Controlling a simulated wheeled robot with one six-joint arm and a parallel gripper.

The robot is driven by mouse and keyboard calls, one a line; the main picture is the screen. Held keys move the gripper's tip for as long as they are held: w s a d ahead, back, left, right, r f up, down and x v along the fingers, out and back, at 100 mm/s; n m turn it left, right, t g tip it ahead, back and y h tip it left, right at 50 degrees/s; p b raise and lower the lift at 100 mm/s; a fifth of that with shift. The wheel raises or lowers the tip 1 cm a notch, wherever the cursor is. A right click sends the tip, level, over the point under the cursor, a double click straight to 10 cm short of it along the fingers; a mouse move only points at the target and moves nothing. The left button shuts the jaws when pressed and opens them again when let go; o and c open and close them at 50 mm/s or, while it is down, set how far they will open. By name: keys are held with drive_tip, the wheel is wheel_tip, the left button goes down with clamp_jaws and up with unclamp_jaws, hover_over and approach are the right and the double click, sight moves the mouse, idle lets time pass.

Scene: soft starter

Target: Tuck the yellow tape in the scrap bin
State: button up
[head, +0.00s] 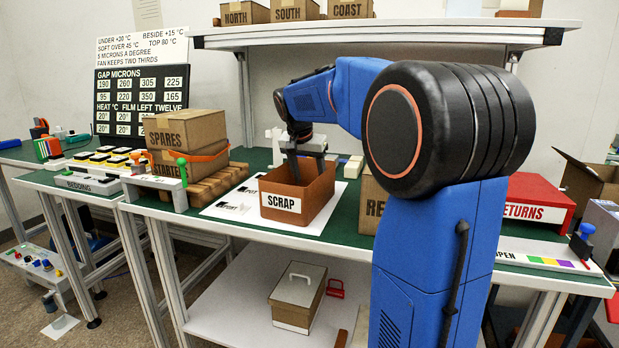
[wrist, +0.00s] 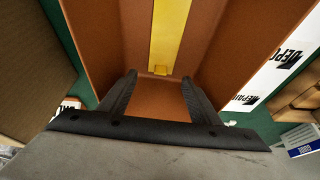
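The scrap bin (head: 283,204) is an open orange-brown box labelled SCRAP, on a white sheet on the green bench. My gripper (head: 307,178) points down into its mouth. In the wrist view my gripper (wrist: 160,82) is open, its two dark fingers apart with only brown bin surface between them. The yellow tape (wrist: 170,35) shows there as a long flat yellow strip inside the bin, just beyond the fingertips and apart from them. Its far end runs out of the picture. The bin walls hide the tape in the head view.
A pallet (head: 215,183) with stacked cardboard boxes (head: 186,131) stands left of the bin. Another box (head: 370,205) stands close on its right, partly behind my arm. A shelf (head: 390,34) spans above the bench. A red returns box (head: 535,200) is at right.

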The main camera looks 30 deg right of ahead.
drive_tip(key=v, duration=1.7)
drive_tip(key=shift+a, duration=0.2)
drive_tip(key=shift+s+r, duration=0.1)
